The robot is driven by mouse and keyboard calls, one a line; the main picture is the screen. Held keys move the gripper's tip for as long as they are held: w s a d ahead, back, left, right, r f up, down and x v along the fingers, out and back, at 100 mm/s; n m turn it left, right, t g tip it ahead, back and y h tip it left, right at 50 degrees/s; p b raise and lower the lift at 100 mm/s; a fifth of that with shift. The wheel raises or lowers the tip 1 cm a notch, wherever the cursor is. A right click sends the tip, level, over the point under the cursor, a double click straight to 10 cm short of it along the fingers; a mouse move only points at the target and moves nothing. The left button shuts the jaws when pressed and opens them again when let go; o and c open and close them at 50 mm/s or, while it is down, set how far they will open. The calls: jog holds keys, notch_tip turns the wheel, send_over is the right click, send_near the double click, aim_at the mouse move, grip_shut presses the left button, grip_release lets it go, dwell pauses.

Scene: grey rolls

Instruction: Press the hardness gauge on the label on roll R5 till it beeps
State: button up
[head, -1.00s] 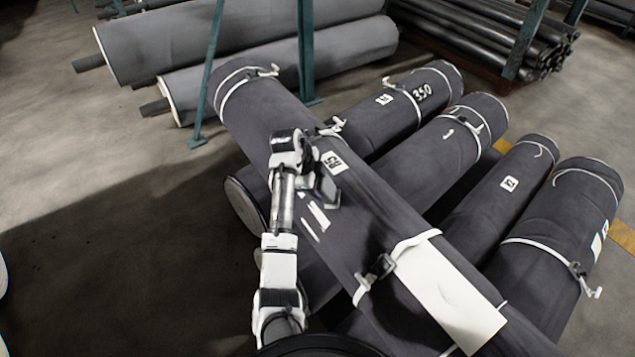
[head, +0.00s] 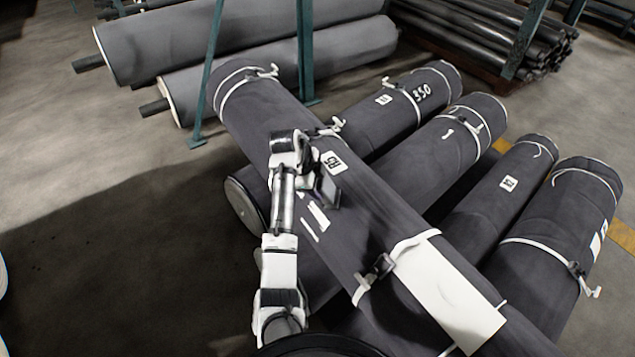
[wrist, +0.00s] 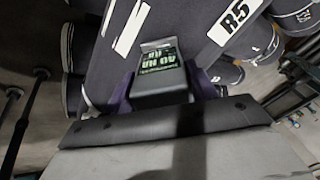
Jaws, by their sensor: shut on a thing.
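Roll R5 (head: 372,210) is the long dark grey roll lying slantwise on top of the others. Its white label (head: 332,162) reads R5 and also shows in the wrist view (wrist: 234,18). My gripper (head: 318,184) is over the roll, just below the label in the head view. It is shut on the hardness gauge (wrist: 160,80), a dark box with a lit green display, held between purple-edged fingers. The gauge also shows in the head view (head: 328,190). It lies beside the label, not over it. Whether its tip touches the roll is hidden.
White straps (head: 378,268) with buckles go round roll R5. A large white sheet (head: 447,290) lies on its lower right part. Several dark rolls (head: 440,150) lie beneath and to the right. A green post (head: 209,75) stands behind. The floor at left is clear.

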jog(key=p+v, duration=0.5)
jog(key=v, duration=0.2)
dwell(0.6)
jog(key=shift+f, duration=0.1)
dwell(0.4)
